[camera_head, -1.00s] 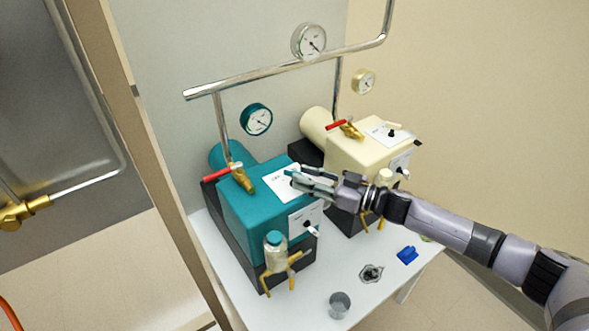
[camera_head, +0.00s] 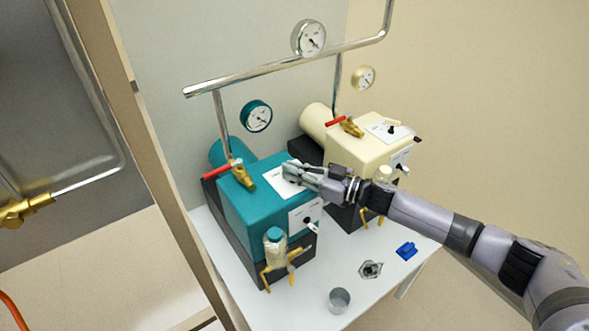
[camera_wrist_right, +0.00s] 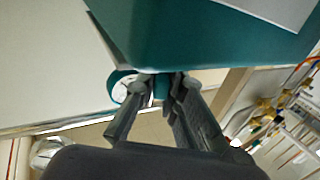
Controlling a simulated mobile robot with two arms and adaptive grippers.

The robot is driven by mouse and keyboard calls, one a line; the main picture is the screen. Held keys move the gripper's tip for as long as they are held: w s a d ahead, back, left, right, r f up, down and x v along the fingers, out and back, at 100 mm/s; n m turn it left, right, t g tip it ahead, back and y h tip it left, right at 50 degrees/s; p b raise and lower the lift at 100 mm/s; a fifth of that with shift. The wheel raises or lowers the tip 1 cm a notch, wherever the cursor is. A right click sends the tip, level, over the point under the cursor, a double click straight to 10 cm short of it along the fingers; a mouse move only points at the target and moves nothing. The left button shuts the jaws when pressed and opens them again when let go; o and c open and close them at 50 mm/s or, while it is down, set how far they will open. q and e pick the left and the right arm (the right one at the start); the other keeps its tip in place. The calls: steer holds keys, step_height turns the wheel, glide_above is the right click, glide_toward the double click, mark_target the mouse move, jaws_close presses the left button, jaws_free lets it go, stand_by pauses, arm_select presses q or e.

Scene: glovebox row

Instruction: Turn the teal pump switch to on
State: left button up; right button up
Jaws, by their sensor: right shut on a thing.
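The teal pump (camera_head: 262,210) stands on the white table. A white label plate (camera_head: 280,184) lies on its top, where my right gripper (camera_head: 293,171) covers the switch. The right fingers are closed on it; in the right wrist view, the right gripper (camera_wrist_right: 162,86) has a small teal piece between its tips, which looks like the teal pump switch (camera_wrist_right: 161,90). Its lettering and exact angle are hidden. A second, black knob with a pale lever (camera_head: 308,221) sits on the pump's front plate, clear of the gripper. My left gripper is not in view.
A cream pump (camera_head: 350,157) stands just behind my right gripper. The teal pump's red-handled valve (camera_head: 217,170) and a bottle (camera_head: 275,247) are close by. A metal cup (camera_head: 339,300), a metal fitting (camera_head: 370,269) and a blue piece (camera_head: 406,251) lie on the table (camera_head: 312,283).

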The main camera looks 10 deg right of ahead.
jaws_close()
steer(key=shift+s+a+m+t+h+p, duration=0.1)
steer(key=shift+m+t+h+p, duration=0.2)
steer(key=shift+m+t+p, duration=0.15)
steer(key=shift+m+t+h+p, duration=0.7)
steer(key=shift+m+t+h, duration=0.15)
steer(key=shift+t+h, duration=0.25)
steer(key=shift+m+t+h, duration=0.45)
steer(key=shift+m+h, duration=0.25)
steer(key=shift+h, duration=0.1)
steer(key=shift+m+t+h+p, duration=0.35)
steer(key=shift+m+t+h, duration=0.4)
steer(key=shift+h, duration=0.45)
steer(key=shift+m+h, duration=0.25)
steer(key=shift+h, duration=0.05)
steer(key=o, duration=0.6)
jaws_free()
steer(key=shift+o, duration=0.2)
